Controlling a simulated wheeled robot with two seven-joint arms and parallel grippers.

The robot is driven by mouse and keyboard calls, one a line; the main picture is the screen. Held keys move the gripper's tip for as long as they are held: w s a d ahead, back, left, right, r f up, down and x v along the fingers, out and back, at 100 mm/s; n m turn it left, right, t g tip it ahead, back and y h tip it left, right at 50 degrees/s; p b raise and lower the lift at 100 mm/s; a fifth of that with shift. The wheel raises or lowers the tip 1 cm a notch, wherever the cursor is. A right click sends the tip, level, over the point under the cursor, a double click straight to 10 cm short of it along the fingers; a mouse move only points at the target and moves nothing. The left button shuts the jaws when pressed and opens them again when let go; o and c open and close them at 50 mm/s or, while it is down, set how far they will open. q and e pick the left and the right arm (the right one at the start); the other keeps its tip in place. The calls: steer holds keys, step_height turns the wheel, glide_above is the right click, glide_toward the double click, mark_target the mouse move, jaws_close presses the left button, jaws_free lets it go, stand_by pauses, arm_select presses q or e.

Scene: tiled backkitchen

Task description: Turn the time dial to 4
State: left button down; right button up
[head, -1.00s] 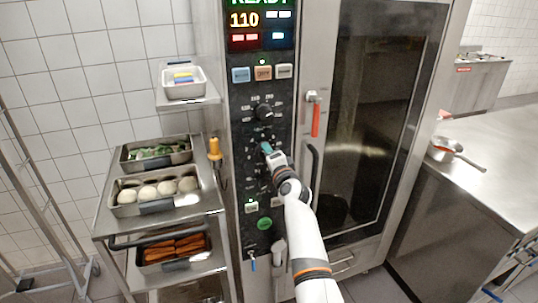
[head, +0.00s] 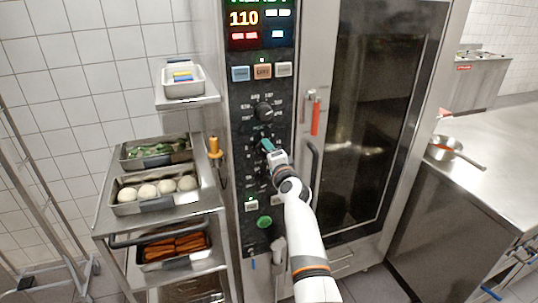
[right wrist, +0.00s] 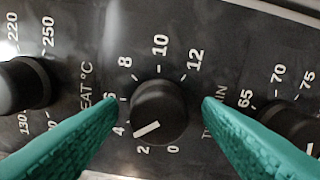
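The time dial (right wrist: 160,108) is a round black knob on the oven's dark panel, in the middle of the right wrist view. Its white mark points to the lower left, between the 2 and the 4, closer to the 4. My right gripper (right wrist: 158,100) has teal fingers, one on each side of the dial, open with visible gaps to it. In the head view, the right gripper (head: 266,146) is at the panel and largely hides the time dial. My left gripper is in neither view.
Another black knob (head: 264,111) sits above, with a temperature knob (right wrist: 22,84) left and a third knob (right wrist: 290,125) right in the wrist view. The oven door handle (head: 314,170) is close right of my arm. A trolley (head: 208,195) with food trays stands left.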

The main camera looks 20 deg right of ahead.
steer(key=s+p, duration=0.6)
steer(key=s, duration=0.6)
steer(key=shift+d, duration=0.2)
